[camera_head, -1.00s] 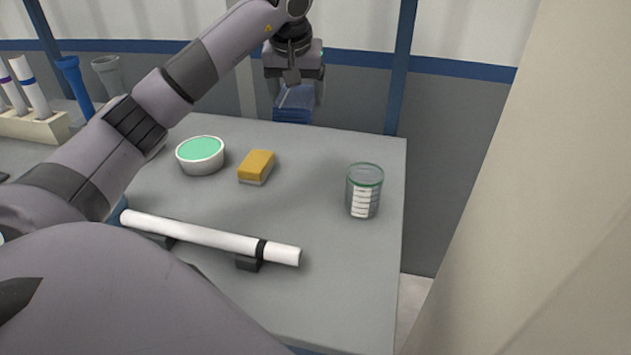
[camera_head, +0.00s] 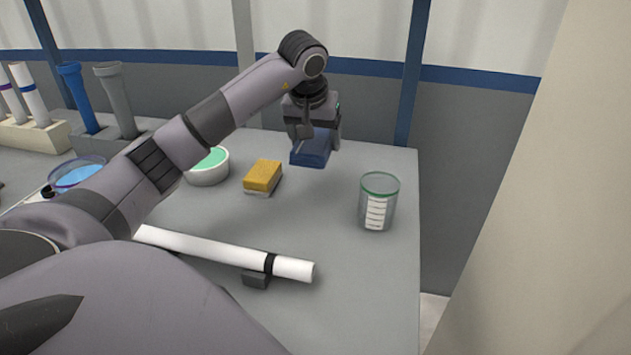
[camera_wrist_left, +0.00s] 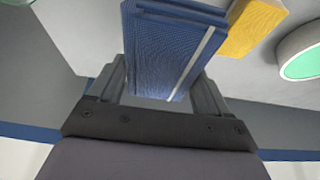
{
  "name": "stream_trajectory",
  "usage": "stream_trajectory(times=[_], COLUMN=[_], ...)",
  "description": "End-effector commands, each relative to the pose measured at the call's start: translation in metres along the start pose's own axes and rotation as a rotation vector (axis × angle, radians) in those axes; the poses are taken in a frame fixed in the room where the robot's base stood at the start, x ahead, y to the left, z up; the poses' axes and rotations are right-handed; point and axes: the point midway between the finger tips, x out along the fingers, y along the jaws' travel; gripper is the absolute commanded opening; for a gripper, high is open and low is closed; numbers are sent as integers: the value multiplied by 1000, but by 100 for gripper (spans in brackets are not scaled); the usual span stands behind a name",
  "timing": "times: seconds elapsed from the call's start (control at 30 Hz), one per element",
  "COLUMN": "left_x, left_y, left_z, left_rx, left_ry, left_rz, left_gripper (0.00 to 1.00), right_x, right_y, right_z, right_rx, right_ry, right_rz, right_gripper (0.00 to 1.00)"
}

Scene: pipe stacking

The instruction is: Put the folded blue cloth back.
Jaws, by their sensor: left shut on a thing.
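The folded blue cloth (camera_head: 311,152) is at the far right part of the table, held by my left gripper (camera_head: 314,140). In the left wrist view the cloth (camera_wrist_left: 168,50) is between the two fingers of the left gripper (camera_wrist_left: 162,88), and a pale stripe runs along it. The left gripper is shut on the cloth. Whether the cloth touches the tabletop I cannot tell. My right gripper is not in view.
A yellow sponge (camera_head: 263,176) lies left of the cloth, with a bowl of green content (camera_head: 208,168) beyond it. A clear beaker (camera_head: 378,203) stands near the right table edge. A white pipe (camera_head: 225,252) lies on black supports in front. The table between sponge and beaker is clear.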

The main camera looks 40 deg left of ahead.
Motion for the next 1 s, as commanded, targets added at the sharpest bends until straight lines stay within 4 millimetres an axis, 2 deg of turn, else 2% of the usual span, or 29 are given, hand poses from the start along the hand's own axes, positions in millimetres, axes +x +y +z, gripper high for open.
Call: stream_trajectory(times=[0.03, 0.2, 0.47, 0.7, 1.0], left_x=[14, 44, 62, 90, 92], left_y=[0, 0, 0, 1, 0], left_z=[7, 19, 26, 38, 38], left_rx=[2, 1, 0, 0, 0], left_ry=[-6, -3, -1, -2, 1], left_rz=[-1, 0, 0, 1, 1], left_gripper=[54, 54, 54, 54, 54], right_x=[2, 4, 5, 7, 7], right_y=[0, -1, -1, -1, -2], right_z=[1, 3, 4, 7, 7], right_rx=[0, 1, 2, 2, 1], right_ry=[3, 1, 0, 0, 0], right_rz=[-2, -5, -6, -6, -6], right_gripper=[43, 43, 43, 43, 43])
